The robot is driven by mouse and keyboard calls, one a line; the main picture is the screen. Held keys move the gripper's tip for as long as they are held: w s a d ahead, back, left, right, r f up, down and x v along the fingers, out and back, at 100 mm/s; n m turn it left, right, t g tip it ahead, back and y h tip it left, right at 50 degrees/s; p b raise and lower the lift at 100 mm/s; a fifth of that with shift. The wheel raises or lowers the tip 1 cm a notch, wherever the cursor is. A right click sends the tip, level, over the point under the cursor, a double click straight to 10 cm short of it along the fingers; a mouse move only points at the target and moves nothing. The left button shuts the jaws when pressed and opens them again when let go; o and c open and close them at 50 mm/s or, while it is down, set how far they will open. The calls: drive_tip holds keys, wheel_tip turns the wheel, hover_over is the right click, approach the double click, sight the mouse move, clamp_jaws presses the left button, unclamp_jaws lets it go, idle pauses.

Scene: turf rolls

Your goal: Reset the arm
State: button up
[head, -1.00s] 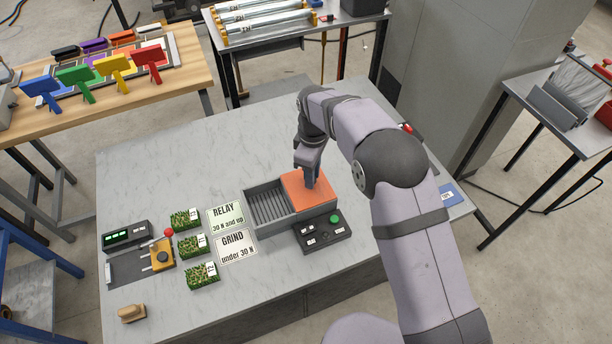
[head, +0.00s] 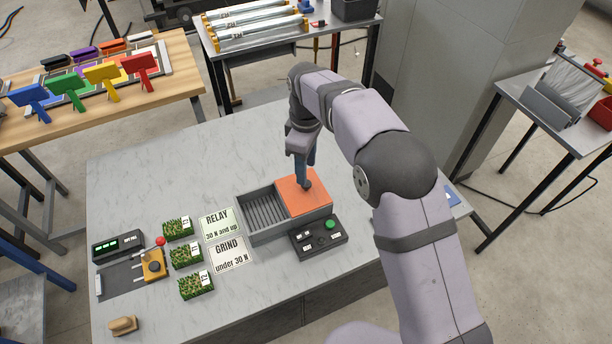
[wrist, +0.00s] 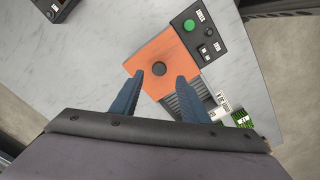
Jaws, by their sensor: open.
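My gripper (head: 303,184) hangs over the orange lid (head: 292,195) of the grey grinder box (head: 246,238) on the grey table. In the wrist view the two blue fingers of my gripper (wrist: 161,86) stand apart with nothing between them. The orange lid (wrist: 160,62) with its dark round knob (wrist: 158,68) lies beyond the fingertips. Whether the fingertips touch the lid cannot be told. The slatted half of the box is uncovered on the left.
A control box with a green button (head: 330,225) stands in front of the grinder box. RELAY (head: 216,222) and GRIND (head: 230,255) cards, several tagged turf pieces (head: 186,253), a yellow-based device (head: 153,267) and a wooden block (head: 123,325) lie left. The table's back left is clear.

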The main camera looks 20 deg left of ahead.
drive_tip(key=shift+r, duration=0.95)
drive_tip(key=shift+d, duration=0.2)
drive_tip(key=s+d+r+m, duration=0.1)
drive_tip(key=s+d+m, duration=0.2)
drive_tip(key=d+m, duration=1.15)
drive_tip(key=s+d+f+m, duration=0.1)
drive_tip(key=s+d+f, duration=0.1)
drive_tip(key=s+d, duration=0.6)
drive_tip(key=s+d+f+m, duration=0.1)
drive_tip(key=s+d+m, duration=0.1)
drive_tip(key=s+d, duration=0.6)
drive_tip(key=d, duration=0.4)
drive_tip(key=shift+f, duration=0.35)
